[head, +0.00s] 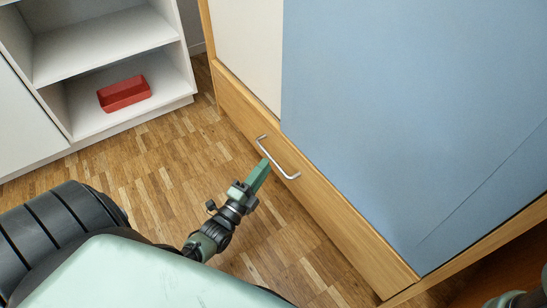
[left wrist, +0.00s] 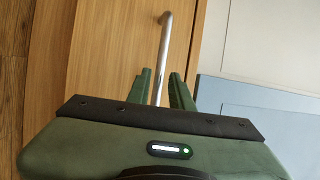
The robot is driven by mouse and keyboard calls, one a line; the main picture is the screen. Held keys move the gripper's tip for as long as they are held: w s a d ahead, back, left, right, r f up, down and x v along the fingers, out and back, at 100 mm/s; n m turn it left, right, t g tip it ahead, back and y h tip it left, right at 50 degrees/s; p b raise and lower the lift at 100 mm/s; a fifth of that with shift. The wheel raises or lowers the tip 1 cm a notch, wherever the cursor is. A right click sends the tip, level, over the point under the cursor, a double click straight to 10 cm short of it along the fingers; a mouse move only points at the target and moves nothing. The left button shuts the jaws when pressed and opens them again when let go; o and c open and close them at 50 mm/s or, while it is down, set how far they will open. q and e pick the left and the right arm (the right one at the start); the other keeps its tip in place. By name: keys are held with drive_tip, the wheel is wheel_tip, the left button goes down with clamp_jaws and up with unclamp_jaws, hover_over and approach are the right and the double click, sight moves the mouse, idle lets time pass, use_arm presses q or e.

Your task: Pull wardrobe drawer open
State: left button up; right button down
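The wardrobe drawer (head: 335,215) has a wooden front below the blue door and looks flush with the wardrobe. Its silver bar handle (head: 280,160) is fixed to the front near the upper edge. My left gripper (head: 264,167) is at the middle of the handle, coming from the floor side. In the left wrist view the handle bar (left wrist: 165,45) runs down between the two green fingers (left wrist: 160,82). The fingers stand apart, with a visible gap beside the bar on the right. The lower end of the bar is hidden behind the gripper body.
The wardrobe's blue door (head: 400,100) and white panel (head: 247,45) stand above the drawer. A white shelf unit (head: 105,45) with a red tray (head: 124,94) is at the upper left. Parquet floor (head: 150,175) is clear in front of the drawer, up to my base.

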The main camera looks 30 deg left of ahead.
sight(271, 157)
use_arm(q)
drive_tip(key=shift+w+r+b, duration=0.2)
drive_tip(key=shift+w+b, duration=0.2)
drive_tip(key=shift+w, duration=0.75)
drive_tip(key=shift+w+r+b, duration=0.2)
drive_tip(key=shift+w+b, duration=0.2)
drive_tip(key=shift+w, duration=0.7)
clamp_jaws()
